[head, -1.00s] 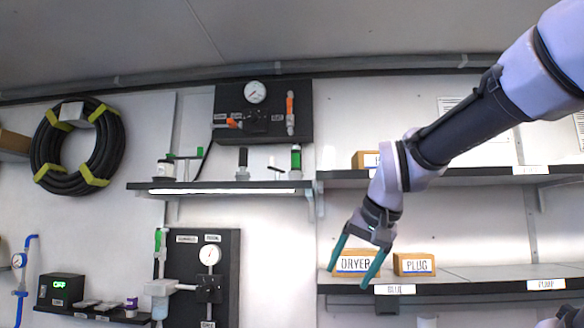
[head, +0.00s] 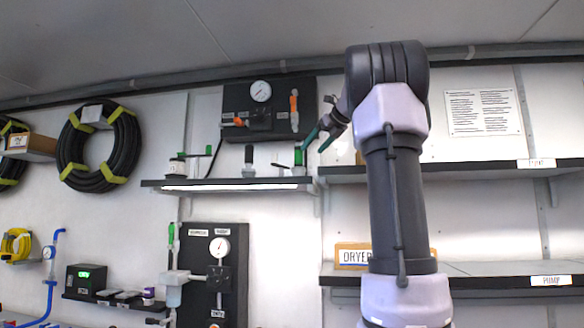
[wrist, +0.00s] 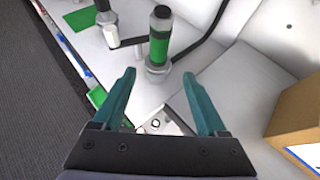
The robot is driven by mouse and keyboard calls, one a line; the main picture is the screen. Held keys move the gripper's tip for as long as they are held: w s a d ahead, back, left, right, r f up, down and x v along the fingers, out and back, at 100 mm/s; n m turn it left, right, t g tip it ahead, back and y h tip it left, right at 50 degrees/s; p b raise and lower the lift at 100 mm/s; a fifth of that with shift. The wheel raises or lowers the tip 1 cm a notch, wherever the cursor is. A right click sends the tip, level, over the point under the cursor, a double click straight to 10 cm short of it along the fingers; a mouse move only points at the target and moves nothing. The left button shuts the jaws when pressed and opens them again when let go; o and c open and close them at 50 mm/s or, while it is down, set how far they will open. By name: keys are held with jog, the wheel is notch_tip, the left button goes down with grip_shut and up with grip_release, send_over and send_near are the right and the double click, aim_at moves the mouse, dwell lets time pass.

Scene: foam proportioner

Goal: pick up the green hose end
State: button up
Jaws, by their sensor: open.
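A green cylinder with a black top and a grey hex-shaped base, which looks like the green hose end (wrist: 160,42), stands upright in the wrist view just beyond my fingertips. It also shows in the head view (head: 299,156) at the right end of the narrow wall shelf (head: 230,185). My gripper (wrist: 160,75) is open and empty, its teal fingers spread on either side of the line to the cylinder, not touching it. In the head view my gripper (head: 314,142) is beside the cylinder's upper part, partly hidden by my arm.
A brown box (wrist: 297,118) stands to the right of my fingers. A black hose (wrist: 205,32) passes behind the cylinder. Smaller fittings (wrist: 108,28) stand to its left. A gauge panel (head: 234,118) hangs above the shelf. The DRYER box (head: 350,256) sits on the lower right shelf.

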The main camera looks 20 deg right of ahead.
aim_at(301, 161)
jog(key=x, duration=0.4)
jog(key=shift+w+f, duration=0.1)
jog(key=shift+x, duration=2.95)
jog(key=shift+w+a, duration=0.1)
jog(key=shift+a, duration=0.05)
grip_shut()
